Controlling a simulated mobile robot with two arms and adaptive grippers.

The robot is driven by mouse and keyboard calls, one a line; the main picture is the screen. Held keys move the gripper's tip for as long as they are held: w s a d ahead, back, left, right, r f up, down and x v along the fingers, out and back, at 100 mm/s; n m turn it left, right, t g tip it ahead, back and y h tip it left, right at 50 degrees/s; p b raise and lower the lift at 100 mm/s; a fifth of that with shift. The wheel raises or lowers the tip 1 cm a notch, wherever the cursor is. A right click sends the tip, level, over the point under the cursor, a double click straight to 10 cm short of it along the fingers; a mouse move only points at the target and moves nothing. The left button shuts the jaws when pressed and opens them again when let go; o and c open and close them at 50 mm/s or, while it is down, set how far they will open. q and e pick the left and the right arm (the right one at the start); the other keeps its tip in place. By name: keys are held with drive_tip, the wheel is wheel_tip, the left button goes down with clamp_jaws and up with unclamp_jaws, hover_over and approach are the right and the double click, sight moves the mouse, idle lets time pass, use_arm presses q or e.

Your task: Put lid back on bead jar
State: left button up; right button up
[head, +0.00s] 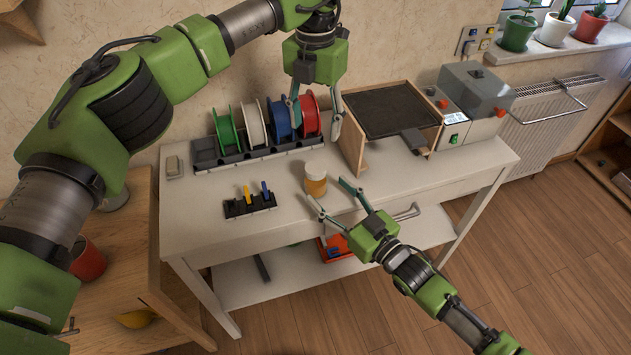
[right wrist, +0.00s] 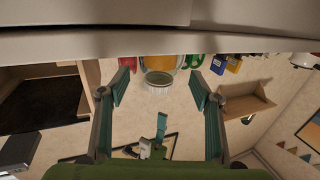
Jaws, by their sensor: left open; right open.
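The bead jar (head: 316,180) stands upright near the front of the white table, with an amber body and a pale top. My right gripper (head: 328,190) is open and low at the table's front, its fingertips close to the jar. In the right wrist view, which is upside down, the jar (right wrist: 159,78) shows between the open fingers, with a pale ribbed band at its top. I cannot tell whether this is a lid or the bare neck. No separate lid is clearly visible. My left gripper (head: 316,132) is open and empty, pointing down in front of the spools.
Green, white, blue and red spools (head: 254,126) stand in a dark rack behind the jar. A small black holder (head: 249,206) with yellow and blue items sits left. A wood-sided dark tray (head: 392,108) and a grey machine (head: 474,90) stand right. Bare tabletop (head: 440,172) lies front right.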

drive_tip(key=v, duration=0.5)
drive_tip(key=shift+s+d, duration=0.2)
idle(0.3)
